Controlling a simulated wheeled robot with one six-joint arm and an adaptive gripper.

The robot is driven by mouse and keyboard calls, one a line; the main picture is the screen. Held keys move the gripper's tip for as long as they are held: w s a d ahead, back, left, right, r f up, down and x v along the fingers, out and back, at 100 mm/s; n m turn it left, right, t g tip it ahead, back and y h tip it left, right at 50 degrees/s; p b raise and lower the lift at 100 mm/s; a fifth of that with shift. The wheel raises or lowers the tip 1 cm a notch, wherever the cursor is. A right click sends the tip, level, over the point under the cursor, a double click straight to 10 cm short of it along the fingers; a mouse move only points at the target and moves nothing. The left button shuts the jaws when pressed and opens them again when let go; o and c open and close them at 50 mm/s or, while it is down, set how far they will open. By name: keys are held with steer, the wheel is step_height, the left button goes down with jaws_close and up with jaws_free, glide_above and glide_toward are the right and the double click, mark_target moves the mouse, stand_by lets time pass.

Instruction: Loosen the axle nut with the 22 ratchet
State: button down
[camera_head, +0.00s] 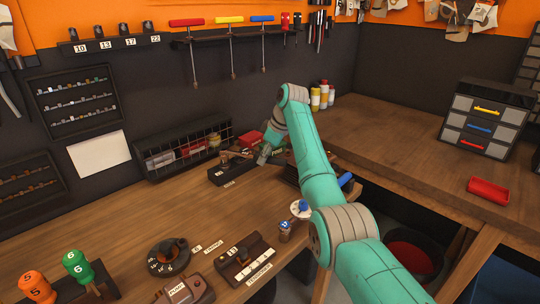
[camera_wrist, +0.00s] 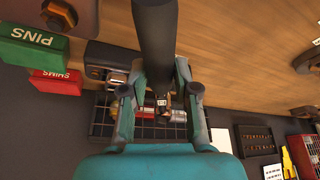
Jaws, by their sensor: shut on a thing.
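My gripper (camera_wrist: 161,92) is shut on a dark round bar (camera_wrist: 158,40), which extends from between the fingers to the top of the wrist view. I cannot read a size on it; a small white mark shows between the fingers. In the head view my gripper (camera_head: 265,152) is low over the back of the bench, and the bar is hard to make out there. The wall rack (camera_head: 115,44) carries labels 10, 13, 17 and 22, with a dark piece above each. A brown, nut-like piece (camera_wrist: 60,14) shows at the wrist view's top left; I cannot tell whether it is the axle nut.
A wire basket (camera_head: 183,150) stands against the wall behind my gripper. Green PINS (camera_wrist: 33,44) and red SHIMS (camera_wrist: 56,78) boxes lie close by in the wrist view. A dark tray (camera_head: 245,260) and a round holder (camera_head: 169,257) stand in front. The bench's middle is mostly clear.

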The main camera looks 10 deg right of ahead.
steer(key=shift+w+a, duration=0.1)
steer(key=shift+a, duration=0.05)
steer(key=shift+r, duration=0.65)
steer(key=shift+r, duration=2.85)
